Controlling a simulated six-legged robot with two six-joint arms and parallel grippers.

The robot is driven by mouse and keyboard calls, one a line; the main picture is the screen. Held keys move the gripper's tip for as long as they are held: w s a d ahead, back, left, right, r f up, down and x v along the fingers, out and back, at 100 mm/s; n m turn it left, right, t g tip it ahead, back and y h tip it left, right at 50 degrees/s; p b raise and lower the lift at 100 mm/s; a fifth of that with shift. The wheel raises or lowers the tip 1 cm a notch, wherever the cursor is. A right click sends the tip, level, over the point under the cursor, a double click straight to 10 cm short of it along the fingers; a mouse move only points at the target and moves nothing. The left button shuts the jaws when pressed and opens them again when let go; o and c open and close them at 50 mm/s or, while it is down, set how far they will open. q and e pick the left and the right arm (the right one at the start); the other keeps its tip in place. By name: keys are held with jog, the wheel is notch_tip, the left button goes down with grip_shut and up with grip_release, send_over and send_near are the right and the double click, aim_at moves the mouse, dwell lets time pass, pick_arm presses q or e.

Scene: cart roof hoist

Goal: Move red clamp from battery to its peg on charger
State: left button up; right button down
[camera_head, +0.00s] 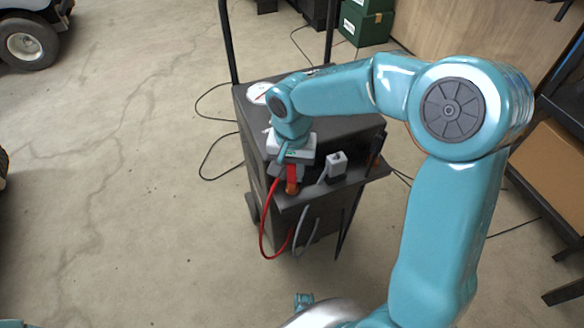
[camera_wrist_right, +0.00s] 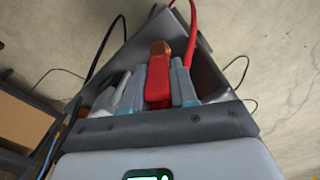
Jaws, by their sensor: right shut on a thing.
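The charger (camera_head: 330,215) is a dark upright box with a tall handle, on the floor in the middle of the head view. My right gripper (camera_head: 290,176) is over its front ledge, shut on the red clamp (camera_head: 292,188). In the right wrist view, the red clamp (camera_wrist_right: 158,82) sits between the grey fingers of the right gripper (camera_wrist_right: 158,90), its copper-coloured end pointing away. A red cable (camera_head: 265,225) hangs from the clamp in a loop down the charger's front. I cannot make out the clamp's peg or whether the clamp touches the ledge. My left gripper and the battery are not seen.
A light grey block (camera_head: 337,163) stands on the ledge right of the clamp, with a dark upright item (camera_head: 377,145) farther right. A white cart wheel (camera_head: 25,47) is at upper left, green boxes (camera_head: 366,22) behind. A shelf with a cardboard box (camera_head: 553,165) stands right. Left floor is open.

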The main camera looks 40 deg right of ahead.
jog(key=shift+f, duration=0.3)
jog(key=c, duration=0.8)
grip_release()
jog(key=shift+r, duration=0.15)
notch_tip(320, 180, up, 16)
jog(key=p, duration=0.5)
